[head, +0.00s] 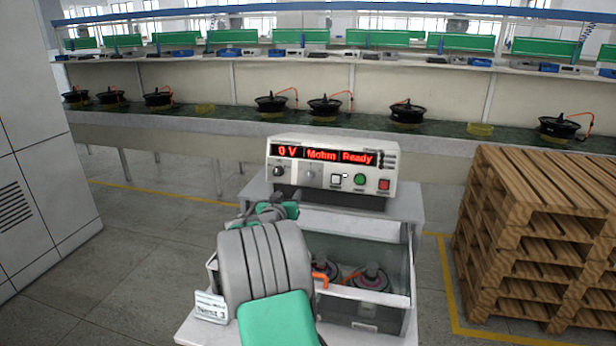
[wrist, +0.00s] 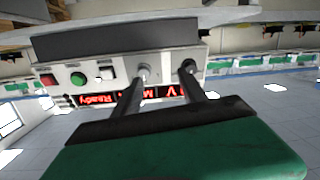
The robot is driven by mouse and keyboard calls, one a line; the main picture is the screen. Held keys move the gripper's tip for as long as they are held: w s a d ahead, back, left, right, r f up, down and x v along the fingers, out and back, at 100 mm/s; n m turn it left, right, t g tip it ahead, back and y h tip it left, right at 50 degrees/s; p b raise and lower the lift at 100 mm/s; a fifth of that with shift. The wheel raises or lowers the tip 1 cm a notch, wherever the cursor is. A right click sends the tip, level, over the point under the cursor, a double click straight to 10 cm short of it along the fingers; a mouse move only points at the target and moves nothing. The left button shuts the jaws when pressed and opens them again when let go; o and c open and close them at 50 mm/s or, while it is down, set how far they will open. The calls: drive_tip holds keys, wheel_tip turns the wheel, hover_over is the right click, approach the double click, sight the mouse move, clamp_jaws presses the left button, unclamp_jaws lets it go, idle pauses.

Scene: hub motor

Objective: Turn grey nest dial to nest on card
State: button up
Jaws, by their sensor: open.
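The tester (head: 335,160) stands on a cart, with red displays reading "0 V", "Mohm" and "Ready". Its grey nest dial (head: 310,173) is right of a dark dial (head: 278,171); the grey dial's setting is too small to read. In the wrist view the panel is upside down, with the grey dial (wrist: 142,71) and the dark dial (wrist: 188,66). My gripper (wrist: 162,82) is open and empty, its fingertips in front of the panel near both dials. I cannot tell whether they touch. The white card (head: 211,307), reading "Nest 3", stands at the cart's left front.
A clear-walled enclosure (head: 405,270) with hub motors (head: 371,277) inside is in front of the tester, partly hidden by my arm. White, green and red buttons (head: 384,184) are right of the dials. Wooden pallets (head: 540,235) stand at right. A long bench (head: 225,126) runs behind.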

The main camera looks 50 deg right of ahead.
drive_tip(key=h, duration=0.2)
approach(308, 177)
drive_tip(key=d, duration=0.1)
drive_tip(key=p+x, duration=0.2)
drive_tip(key=x, duration=0.5)
drive_tip(key=shift+w+d, duration=0.15)
drive_tip(key=shift+w, duration=0.1)
clamp_jaws()
